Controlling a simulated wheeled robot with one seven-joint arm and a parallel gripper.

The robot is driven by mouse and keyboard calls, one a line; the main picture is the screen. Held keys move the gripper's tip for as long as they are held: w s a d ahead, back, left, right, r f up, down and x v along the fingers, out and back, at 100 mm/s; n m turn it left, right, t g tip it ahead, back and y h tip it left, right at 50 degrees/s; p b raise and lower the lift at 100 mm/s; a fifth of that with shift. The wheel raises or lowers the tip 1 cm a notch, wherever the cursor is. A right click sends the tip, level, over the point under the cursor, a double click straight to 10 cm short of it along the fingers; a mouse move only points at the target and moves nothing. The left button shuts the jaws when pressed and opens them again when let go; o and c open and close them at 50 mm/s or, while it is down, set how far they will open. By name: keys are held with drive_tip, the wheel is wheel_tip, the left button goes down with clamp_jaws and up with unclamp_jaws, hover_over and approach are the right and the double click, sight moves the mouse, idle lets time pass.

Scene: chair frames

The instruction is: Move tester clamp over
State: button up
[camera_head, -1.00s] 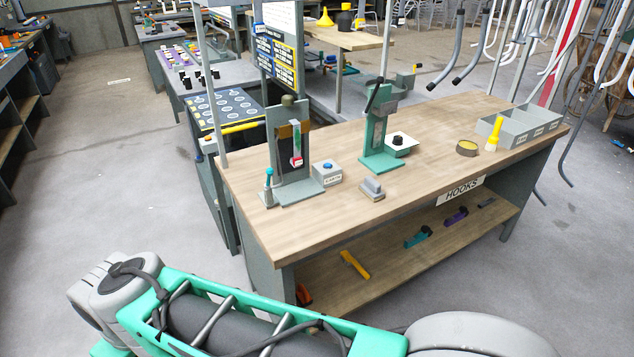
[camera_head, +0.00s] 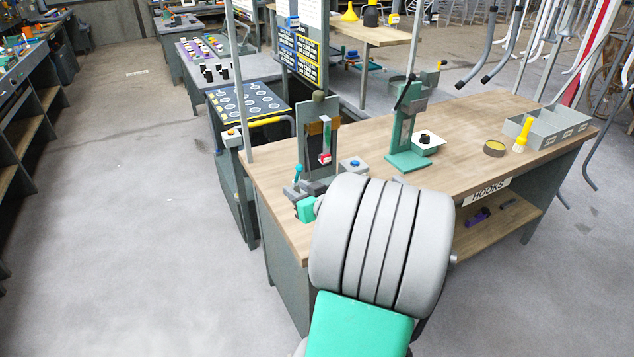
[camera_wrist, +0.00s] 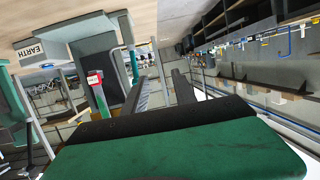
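The grey tester stand (camera_head: 333,110) with an upright plate is near the left end of the wooden bench. A green-and-white part with a red block (camera_head: 325,156) hangs at its front; the red-labelled part also shows in the wrist view (camera_wrist: 95,79). I cannot tell which part is the tester clamp. My gripper (camera_wrist: 162,74) is open in the wrist view, with nothing between its fingers.
A grey box with a blue button (camera_head: 353,164) is right of the stand, partly hidden by my arm. A green press (camera_head: 405,125), a yellow brush (camera_head: 522,135) and grey bins (camera_head: 550,125) are further right. The wooden bench (camera_head: 470,125) has clear middle space. Grey floor is open at left.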

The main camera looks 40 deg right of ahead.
sight(301, 170)
drive_tip(key=s+d+r+m+h, duration=0.1)
drive_tip(key=s+d+h, duration=0.1)
drive_tip(key=d, duration=0.2)
drive_tip(key=shift+t, duration=0.4)
drive_tip(key=p+x, duration=0.1)
drive_tip(key=x, duration=0.2)
drive_tip(key=p+x, duration=0.1)
drive_tip(key=x, duration=0.3)
drive_tip(key=shift+w+r+p, duration=0.15)
drive_tip(key=shift+w+p, duration=0.15)
drive_tip(key=shift+w, duration=0.05)
drive_tip(key=shift+w+d, duration=0.15)
drive_tip(key=shift+w, duration=0.05)
drive_tip(key=shift+c, duration=0.4)
drive_tip(key=shift+s, duration=0.1)
clamp_jaws()
drive_tip(key=s+f+b, duration=0.1)
drive_tip(key=b, duration=0.1)
drive_tip(key=shift+s+a+f+b, duration=0.3)
drive_tip(key=shift+s+f, duration=0.1)
drive_tip(key=shift+s, duration=0.1)
